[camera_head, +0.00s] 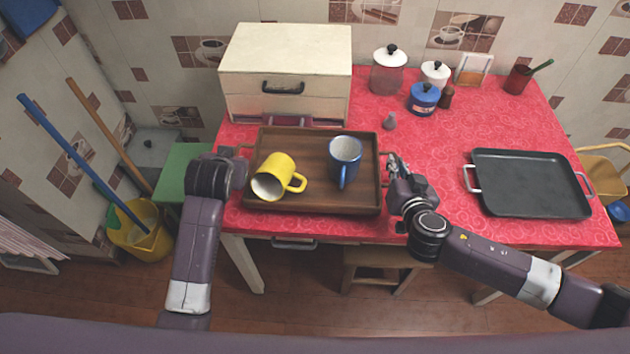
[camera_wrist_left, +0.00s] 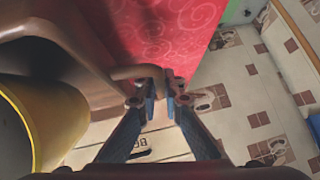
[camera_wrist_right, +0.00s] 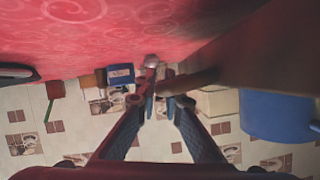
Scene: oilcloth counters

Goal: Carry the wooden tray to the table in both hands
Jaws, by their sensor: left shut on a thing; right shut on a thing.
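The brown wooden tray (camera_head: 313,200) is over the front left of the red table (camera_head: 440,150); I cannot tell whether it touches the cloth. A yellow mug (camera_head: 278,172) lies on its side in it, its mouth towards the front left. A blue mug (camera_head: 345,158) stands upright to its right. My left gripper (camera_head: 240,157) is shut on the tray's left handle, which shows in the left wrist view (camera_wrist_left: 130,73). My right gripper (camera_head: 391,163) is shut on the right handle; its fingers (camera_wrist_right: 161,90) show in the right wrist view, where the tray's side (camera_wrist_right: 250,50) is dark.
A cream drawer box (camera_head: 285,75) stands close behind the tray. A small grey shaker (camera_head: 390,121), a glass jar (camera_head: 389,70) and a blue canister (camera_head: 423,98) stand behind to the right. A black baking tray (camera_head: 530,183) lies at the right. Cloth between the trays is clear.

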